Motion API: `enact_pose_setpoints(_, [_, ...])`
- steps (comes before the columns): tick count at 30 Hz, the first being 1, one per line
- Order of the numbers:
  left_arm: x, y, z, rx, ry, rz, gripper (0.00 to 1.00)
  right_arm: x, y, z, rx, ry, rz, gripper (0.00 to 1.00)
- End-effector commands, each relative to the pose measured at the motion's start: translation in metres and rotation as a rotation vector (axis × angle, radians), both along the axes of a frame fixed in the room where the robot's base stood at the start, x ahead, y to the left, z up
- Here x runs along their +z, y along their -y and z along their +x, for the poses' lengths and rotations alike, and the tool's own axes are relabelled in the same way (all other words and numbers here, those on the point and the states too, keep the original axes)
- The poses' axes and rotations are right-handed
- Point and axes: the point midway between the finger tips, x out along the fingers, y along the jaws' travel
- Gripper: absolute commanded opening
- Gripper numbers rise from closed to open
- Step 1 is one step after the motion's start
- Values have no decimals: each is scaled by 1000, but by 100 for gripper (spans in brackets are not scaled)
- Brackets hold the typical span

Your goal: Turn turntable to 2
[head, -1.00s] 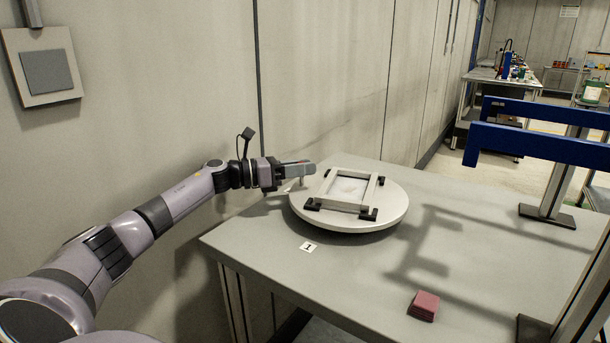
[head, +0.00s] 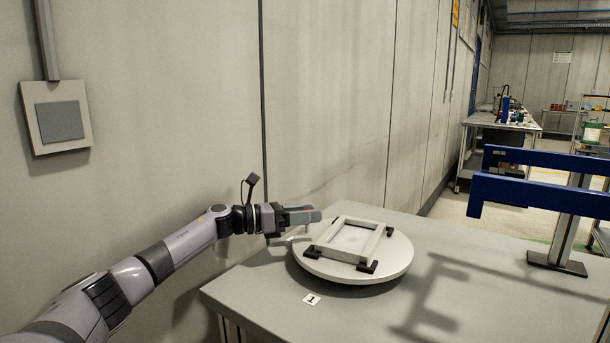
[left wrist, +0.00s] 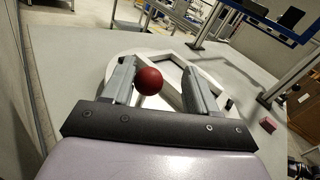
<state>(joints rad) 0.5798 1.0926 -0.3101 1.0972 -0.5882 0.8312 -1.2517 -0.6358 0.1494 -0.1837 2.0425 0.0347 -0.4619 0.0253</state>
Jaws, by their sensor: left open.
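The white round turntable (head: 345,276) sits on the grey table and carries a square white frame (head: 337,259) with black corner pieces. A label reading 1 (head: 311,299) lies on the table by its near left edge. My left gripper (head: 312,215) is at the turntable's left rim. In the left wrist view, a red ball knob (left wrist: 149,81) shows between the open fingers, nearer the left one; contact cannot be told. The turntable (left wrist: 118,66) shows behind it. No label 2 is visible. My right gripper is out of view.
The grey table (head: 258,290) stands against a panelled wall. Blue bars (head: 540,192) on a metal post stand at the table's right. The table front is clear.

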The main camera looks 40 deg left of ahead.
Motion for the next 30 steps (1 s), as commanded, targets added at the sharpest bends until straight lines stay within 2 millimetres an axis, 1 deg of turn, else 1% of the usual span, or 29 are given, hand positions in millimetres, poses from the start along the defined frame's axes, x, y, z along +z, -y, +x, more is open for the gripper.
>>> enact_pose_setpoints(1, [14,0,0,-1,12,1,56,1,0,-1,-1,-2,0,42])
enact_pose_setpoints(5, [44,0,0,-2,16,1,56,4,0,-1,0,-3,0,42])
enact_pose_setpoints(12, [104,0,0,-2,15,0,56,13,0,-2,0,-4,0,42])
enact_pose_setpoints(18, [148,0,0,0,14,-3,56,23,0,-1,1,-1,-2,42])
enact_pose_setpoints(21, [166,0,0,-2,13,-2,56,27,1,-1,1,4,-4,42])
enact_pose_setpoints(24, [179,0,0,-1,12,-2,56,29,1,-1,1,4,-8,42])
enact_pose_setpoints(27, [188,0,0,-2,11,-3,56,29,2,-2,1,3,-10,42])
enact_pose_setpoints(30, [193,1,0,-2,9,-3,56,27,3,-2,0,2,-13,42])
